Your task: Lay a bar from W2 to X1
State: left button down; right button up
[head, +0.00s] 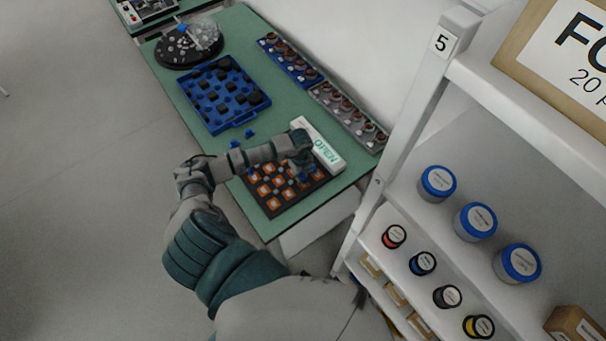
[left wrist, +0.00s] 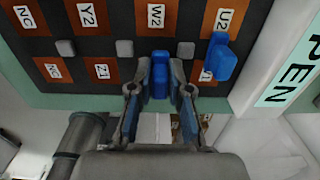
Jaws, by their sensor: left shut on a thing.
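The terminal board (head: 270,208) lies at the near end of the green bench, with orange labelled plates. In the left wrist view the W2 plate (left wrist: 156,16) is at top centre, between Y2 and U2. No X1 label is readable; the plate below W2 is largely hidden. My left gripper (left wrist: 159,84) is shut on a blue bar (left wrist: 160,72), which points from the fingers toward W2. I cannot tell whether this bar touches the board. Another blue bar (left wrist: 222,60) stands at the U2 column, partly over the lower label. My right gripper is not in view.
A white box marked OPEN (head: 330,153) borders the board on the right. Loose blue pieces (head: 249,133) lie on the bench beyond the board, near a blue tray (head: 236,121) of black parts. A white shelf (head: 405,215) with jars stands close at the right.

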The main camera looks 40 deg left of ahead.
pick_arm(q)
jog(key=shift+a+f, duration=0.25)
jog(key=shift+a, duration=0.3)
jog(key=c, duration=1.4)
grip_release()
jog(key=shift+a+f, duration=0.1)
jog(key=shift+a, duration=0.15)
jog(key=shift+c, duration=0.2)
jog(key=o, duration=0.4)
jog(key=shift+d, duration=0.4)
jog(key=shift+d+r, duration=0.25)
jog(key=shift+r, duration=0.05)
notch_tip(320, 180, up, 12)
jog(key=shift+f, duration=0.15)
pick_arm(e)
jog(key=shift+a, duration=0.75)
pick_arm(q)
jog(key=shift+a, duration=0.1)
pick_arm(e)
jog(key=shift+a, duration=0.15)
